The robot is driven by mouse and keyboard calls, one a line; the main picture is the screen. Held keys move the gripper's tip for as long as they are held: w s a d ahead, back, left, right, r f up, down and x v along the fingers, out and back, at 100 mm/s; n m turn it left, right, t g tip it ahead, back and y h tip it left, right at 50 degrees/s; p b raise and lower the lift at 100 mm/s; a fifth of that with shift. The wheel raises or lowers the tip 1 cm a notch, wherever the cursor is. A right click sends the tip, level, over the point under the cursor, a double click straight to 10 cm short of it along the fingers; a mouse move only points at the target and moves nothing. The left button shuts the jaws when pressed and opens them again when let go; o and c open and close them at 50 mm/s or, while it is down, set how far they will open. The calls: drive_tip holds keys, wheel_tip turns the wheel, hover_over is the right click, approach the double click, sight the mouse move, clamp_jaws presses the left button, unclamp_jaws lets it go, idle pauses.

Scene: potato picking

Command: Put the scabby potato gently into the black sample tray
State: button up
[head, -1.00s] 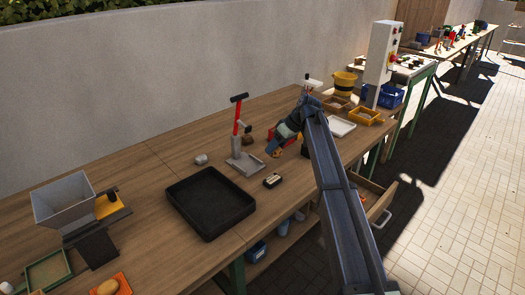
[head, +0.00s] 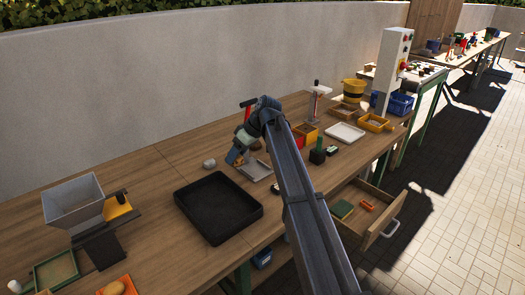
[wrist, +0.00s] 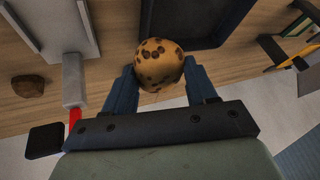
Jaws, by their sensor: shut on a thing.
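The scabby potato (wrist: 160,66), tan with dark brown spots, sits between the fingers of my gripper (wrist: 162,80) in the wrist view. My gripper is shut on it. In the head view my gripper (head: 235,157) is above the table, just behind and right of the black sample tray; the potato cannot be made out clearly there. The black sample tray (head: 218,236) is empty, wide and shallow. Its edge also shows in the wrist view (wrist: 195,38), beyond the potato. The potato's height above the table is hard to tell.
A grey-based stand (head: 256,172) with a red handle is close beside my gripper, partly hidden by my arm. A brown lump (wrist: 28,86) lies near it. A pale lump (head: 209,163) lies behind the tray. A grey hopper (head: 75,202) stands left. An open drawer (head: 372,228) juts out right.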

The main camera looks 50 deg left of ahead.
drive_tip(key=s+d+n+g+h, duration=0.1)
drive_tip(key=s+d+n+h, duration=0.2)
drive_tip(key=s, duration=0.8)
drive_tip(key=shift+y, duration=0.7)
drive_tip(key=shift+s+d+f, duration=0.1)
drive_tip(key=shift+d+f, duration=0.1)
drive_tip(key=shift+f, duration=0.6)
drive_tip(key=shift+w+d+f, duration=0.1)
drive_tip(key=shift+d+f, duration=0.05)
drive_tip(key=shift+f, duration=0.7)
drive_tip(key=shift+s+d+f, duration=0.1)
drive_tip(key=shift+d+f, duration=0.1)
drive_tip(key=shift+f, duration=0.6)
drive_tip(key=o, duration=1.1)
drive_tip(key=shift+o, duration=0.2)
drive_tip(key=v, duration=1.3)
drive_tip(key=shift+w+r, duration=0.3)
drive_tip(key=shift+d, duration=0.1)
